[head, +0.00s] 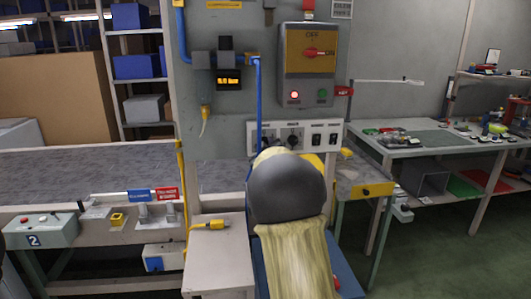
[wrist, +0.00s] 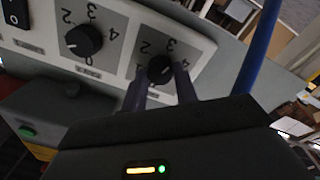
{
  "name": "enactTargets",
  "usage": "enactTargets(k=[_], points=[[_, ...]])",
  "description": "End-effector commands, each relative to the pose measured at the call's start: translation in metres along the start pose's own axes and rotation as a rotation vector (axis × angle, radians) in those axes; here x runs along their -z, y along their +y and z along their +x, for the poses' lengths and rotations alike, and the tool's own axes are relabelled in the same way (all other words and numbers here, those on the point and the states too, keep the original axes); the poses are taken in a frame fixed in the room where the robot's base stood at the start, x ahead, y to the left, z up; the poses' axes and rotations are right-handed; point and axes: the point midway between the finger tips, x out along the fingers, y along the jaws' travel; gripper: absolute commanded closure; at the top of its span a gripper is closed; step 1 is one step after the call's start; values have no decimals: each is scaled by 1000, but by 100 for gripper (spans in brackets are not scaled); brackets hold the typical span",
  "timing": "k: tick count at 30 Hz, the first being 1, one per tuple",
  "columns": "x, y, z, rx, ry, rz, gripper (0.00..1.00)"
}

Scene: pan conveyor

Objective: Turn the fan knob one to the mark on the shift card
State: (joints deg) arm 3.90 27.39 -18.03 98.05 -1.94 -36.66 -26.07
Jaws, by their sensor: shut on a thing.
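A white control panel (head: 332,133) carries two black dial knobs and rocker switches. In the wrist view my gripper (wrist: 160,80) has its two fingers closed on either side of one black knob (wrist: 159,67), whose dial shows numbers such as 2, 3 and 4. This is the left knob in the head view, where my arm mostly covers it. The other knob (wrist: 84,40) stands free beside it, and it shows in the head view too (head: 292,141). The held knob's pointer is too small to read surely. I cannot make out a shift card for certain.
A grey switch box (head: 309,65) with a red rotary handle (head: 320,53) hangs above the panel. A blue pipe (head: 258,105) runs down close to the panel's left side. The conveyor (head: 85,170) lies left, a cluttered workbench (head: 430,140) right. Green floor is open at right.

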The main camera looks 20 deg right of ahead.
Motion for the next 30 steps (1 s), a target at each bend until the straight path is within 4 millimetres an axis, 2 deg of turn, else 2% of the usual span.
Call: enactTargets(k=[1,18,30], points=[[-5,-2,0,0,-8,45,94],[-3,-4,0,1,-39,551,94],[-2,-4,0,1,-49,700,94]])
